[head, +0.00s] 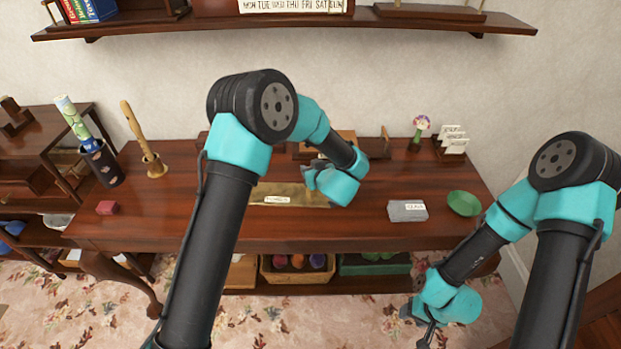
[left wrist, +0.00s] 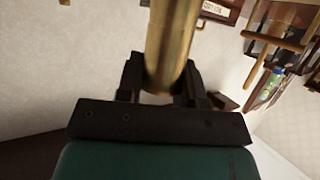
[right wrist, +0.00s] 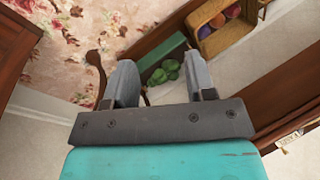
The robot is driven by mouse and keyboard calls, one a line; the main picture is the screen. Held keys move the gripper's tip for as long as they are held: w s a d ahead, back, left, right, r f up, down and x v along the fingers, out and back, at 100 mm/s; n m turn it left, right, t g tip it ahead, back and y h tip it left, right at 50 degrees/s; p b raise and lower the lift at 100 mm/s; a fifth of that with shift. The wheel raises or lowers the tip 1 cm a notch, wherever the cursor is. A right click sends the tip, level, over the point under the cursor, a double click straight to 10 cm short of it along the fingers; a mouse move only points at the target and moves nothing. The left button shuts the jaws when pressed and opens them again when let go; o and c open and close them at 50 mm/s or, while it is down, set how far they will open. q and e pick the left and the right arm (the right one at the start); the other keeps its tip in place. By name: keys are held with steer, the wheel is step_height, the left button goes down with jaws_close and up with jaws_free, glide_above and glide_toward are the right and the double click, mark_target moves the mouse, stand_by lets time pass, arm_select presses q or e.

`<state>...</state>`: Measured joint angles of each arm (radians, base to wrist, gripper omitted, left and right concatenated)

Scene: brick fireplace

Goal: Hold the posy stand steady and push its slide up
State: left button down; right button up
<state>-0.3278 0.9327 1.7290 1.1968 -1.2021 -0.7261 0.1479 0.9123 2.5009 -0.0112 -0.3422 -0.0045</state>
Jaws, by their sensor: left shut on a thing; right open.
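My left gripper (head: 312,180) is over the middle of the table. In the left wrist view it is shut on a smooth round brass post (left wrist: 172,40), whose far end runs out of the frame. In the head view my own left arm and gripper hide most of what it holds, so I cannot tell the stand's base or slide apart. A small flower in a dark holder (head: 417,140) stands at the back right of the table, apart from both grippers. My right gripper (head: 424,338) is low at the front right, off the table. It is open and empty in the right wrist view (right wrist: 165,82).
The wooden table (head: 380,235) carries a brass labelled tray (head: 252,192), a grey labelled box (head: 407,211), a green dish (head: 464,203), white cards (head: 453,142) and a red block (head: 107,208). A dark cup (head: 103,168) and a wooden recorder (head: 138,130) stand left. A shelf (head: 200,22) hangs above.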

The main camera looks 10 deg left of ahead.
steer(key=w+a+r+m+t+h, duration=0.1)
steer(key=w+a+r+m+t, duration=0.3)
steer(key=a+m, duration=0.6)
steer(key=w+a+r+m+t+h, duration=0.1)
steer(key=w+a+r+m+t, duration=0.3)
steer(key=a+r+m, duration=0.4)
steer(key=w+a+r+m+t+h, duration=0.1)
steer(key=w+a+r+m+t, duration=0.3)
steer(key=a+m, duration=0.9)
steer(key=w+a+r, duration=0.1)
steer(key=a+r, duration=0.1)
steer(key=a, duration=0.1)
steer(key=shift+w+t, duration=0.2)
steer(key=shift+t, duration=0.2)
